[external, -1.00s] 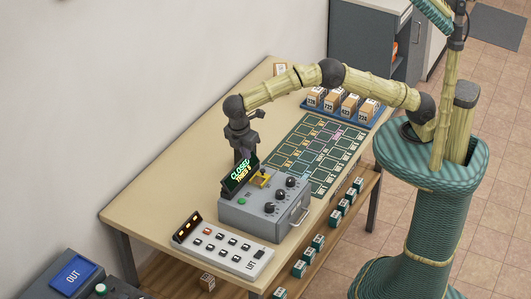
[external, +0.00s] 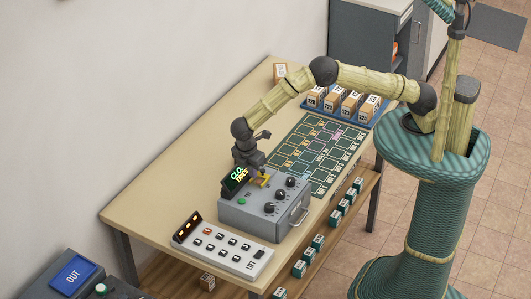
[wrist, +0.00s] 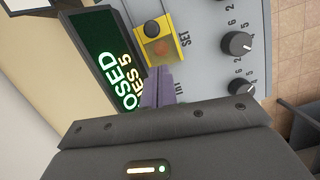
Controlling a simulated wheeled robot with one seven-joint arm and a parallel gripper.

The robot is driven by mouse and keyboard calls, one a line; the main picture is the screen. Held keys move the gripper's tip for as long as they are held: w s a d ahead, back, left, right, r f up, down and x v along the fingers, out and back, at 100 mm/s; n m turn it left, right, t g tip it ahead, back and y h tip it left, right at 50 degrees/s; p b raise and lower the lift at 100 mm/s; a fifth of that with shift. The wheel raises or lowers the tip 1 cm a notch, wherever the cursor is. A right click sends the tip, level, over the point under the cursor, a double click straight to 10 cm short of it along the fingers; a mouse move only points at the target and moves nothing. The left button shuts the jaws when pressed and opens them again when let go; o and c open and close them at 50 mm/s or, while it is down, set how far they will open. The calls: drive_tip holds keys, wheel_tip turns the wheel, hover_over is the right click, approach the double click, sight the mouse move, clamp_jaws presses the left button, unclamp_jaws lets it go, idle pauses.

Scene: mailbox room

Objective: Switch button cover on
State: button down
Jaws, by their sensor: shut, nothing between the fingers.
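A grey control box (external: 255,215) stands on the table. Its yellow button cover (external: 262,181) is on the top face, beside a tilted display (external: 236,180) with green text. In the wrist view, the yellow cover (wrist: 182,48) shows as a frame next to the word SET, with an orange-brown button (wrist: 158,47) and a black round part (wrist: 152,29) within it. My gripper (external: 256,173) is low over the box, next to the display and cover. In the wrist view its shut fingers (wrist: 158,84) are just below the cover's edge; I cannot tell whether they touch it.
Black knobs (wrist: 236,43) line the box beside the cover. A white button panel (external: 222,247) lies in front of the box. A dark green sorting mat (external: 318,150) and a blue tray of parcels (external: 345,107) lie behind it. The table's left part is clear.

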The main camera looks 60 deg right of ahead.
sight(266, 173)
drive_tip(key=shift+s+d+p, duration=0.2)
drive_tip(key=shift+d+p, duration=0.25)
drive_tip(key=shift+d, duration=0.65)
drive_tip(key=shift+d+f, duration=0.3)
drive_tip(key=shift+d+b, duration=0.55)
drive_tip(key=shift+d, duration=2.15)
